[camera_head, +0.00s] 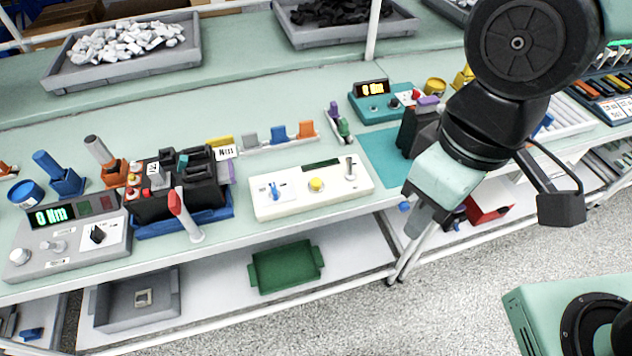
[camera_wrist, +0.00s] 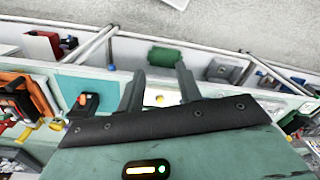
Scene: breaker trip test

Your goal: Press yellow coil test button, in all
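The yellow button (camera_head: 316,184) sits on top of a white test box (camera_head: 272,208), between a small blue toggle (camera_head: 274,190) and a metal lever (camera_head: 350,167). The box stands near the front edge of the bench. In the wrist view the yellow button (camera_wrist: 159,99) shows between my fingers, farther off. My gripper (camera_head: 416,220) is to the right of the white box in the head view, apart from it, beyond the bench's front edge. In the wrist view the two fingers of my gripper (camera_wrist: 158,83) are spread with nothing between them.
A black breaker in a blue tray (camera_head: 214,216) and a red-handled tool (camera_head: 185,215) stand left of the white box. A teal mat (camera_head: 385,150) lies to its right. A green tray (camera_head: 285,267) is on the shelf below. A rail of coloured blocks (camera_head: 280,143) lies behind.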

